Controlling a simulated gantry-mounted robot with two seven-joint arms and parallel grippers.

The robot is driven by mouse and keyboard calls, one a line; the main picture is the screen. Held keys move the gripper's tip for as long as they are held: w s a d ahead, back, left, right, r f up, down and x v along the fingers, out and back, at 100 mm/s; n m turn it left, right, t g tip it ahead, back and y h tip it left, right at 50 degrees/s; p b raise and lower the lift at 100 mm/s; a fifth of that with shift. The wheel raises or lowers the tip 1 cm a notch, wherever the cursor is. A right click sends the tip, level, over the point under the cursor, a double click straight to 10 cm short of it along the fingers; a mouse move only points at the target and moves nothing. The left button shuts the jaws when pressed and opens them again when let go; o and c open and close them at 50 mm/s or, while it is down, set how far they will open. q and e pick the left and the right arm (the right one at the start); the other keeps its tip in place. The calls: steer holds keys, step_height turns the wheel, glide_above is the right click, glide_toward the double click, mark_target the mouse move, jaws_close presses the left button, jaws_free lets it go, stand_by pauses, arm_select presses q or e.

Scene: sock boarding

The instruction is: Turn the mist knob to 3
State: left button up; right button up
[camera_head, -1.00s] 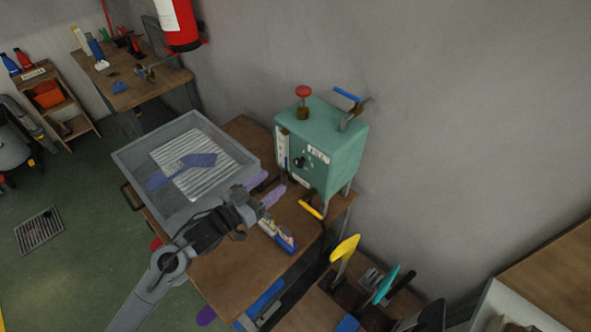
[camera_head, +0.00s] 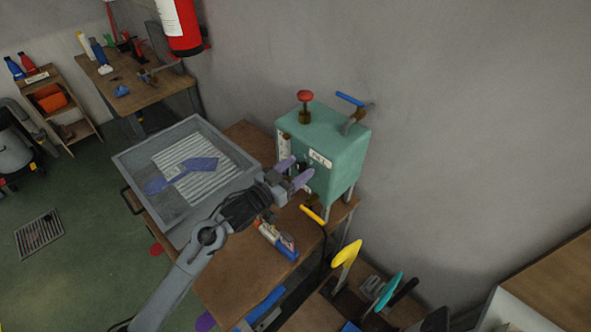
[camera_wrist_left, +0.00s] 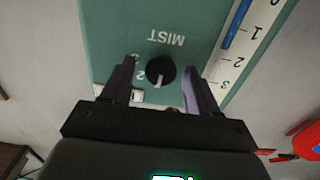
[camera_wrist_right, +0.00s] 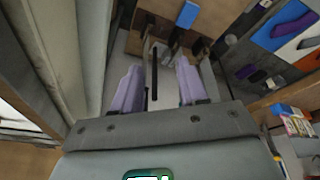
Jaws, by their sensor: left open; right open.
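The teal steam box (camera_head: 340,150) stands on the wooden bench, with the word MIST upside down on its face in the left wrist view. The black mist knob (camera_wrist_left: 160,71) sits beside that label; its white pointer mark faces down in that picture, near the digit 2. My left gripper (camera_head: 295,172) is open at the box front. Its purple fingers stand on either side of the knob, with gaps visible. In the head view the fingers mostly hide the knob. My right gripper (camera_wrist_right: 159,70) is open and empty, away from the box; the head view does not show it.
A grey tray (camera_head: 130,172) with a blue sock on a ribbed plate lies left of the box. A red knob (camera_head: 305,97) and a blue-handled valve (camera_head: 350,99) top the box. A yellow handle (camera_head: 313,214) juts out below. Yellow and teal forms stand at lower right.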

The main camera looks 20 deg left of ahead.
arm_select(q)
steer(key=c, duration=1)
steer(key=shift+m, duration=0.4)
steer(key=m+p, duration=0.1)
steer(key=m, duration=0.2)
steer(key=shift+r, duration=0.1)
steer(key=m, duration=0.4)
steer(key=shift+m+p, duration=0.3)
steer(key=shift+p, duration=0.1)
steer(key=m, duration=0.4)
steer(key=shift+d+f, duration=0.1)
steer(key=shift+f, duration=0.1)
steer(key=m+b, duration=0.1)
steer(key=m, duration=0.4)
steer(key=shift+m, duration=0.4)
